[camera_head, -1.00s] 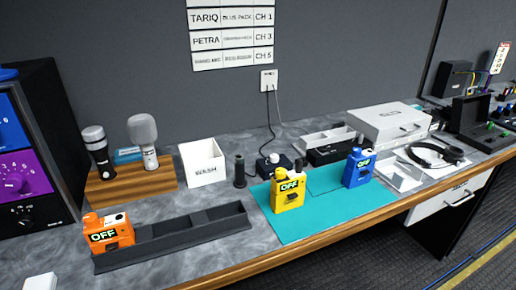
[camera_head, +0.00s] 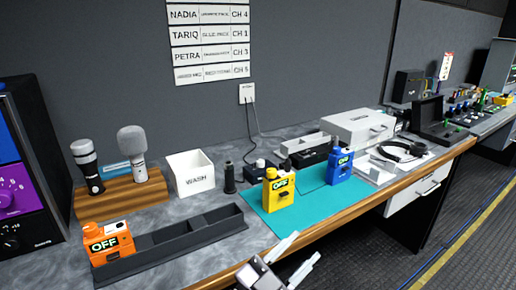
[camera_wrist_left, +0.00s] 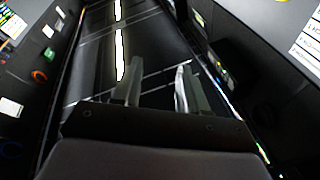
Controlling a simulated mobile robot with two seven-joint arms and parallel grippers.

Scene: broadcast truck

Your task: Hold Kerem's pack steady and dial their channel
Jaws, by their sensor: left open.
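Three packs show in the head view, each reading OFF where legible. An orange pack (camera_head: 108,243) stands at the left end of the dark divided tray (camera_head: 172,239). A yellow pack (camera_head: 278,190) and a blue pack (camera_head: 340,166) stand upright on the teal mat (camera_head: 297,217). The wall sign (camera_head: 210,42) lists names, packs and channels; Nadia CH 4, Tariq blue pack CH 1 and Petra CH 3 are legible, but I cannot read Kerem's name. My left gripper (camera_head: 306,246) is open and empty at the counter's front edge, below the yellow pack; its fingers also show in the left wrist view (camera_wrist_left: 158,68). My right gripper is out of view.
Two microphones stand on a wooden block (camera_head: 125,195) at the left. Headphones (camera_head: 402,150) and a white case (camera_head: 359,128) lie to the right.

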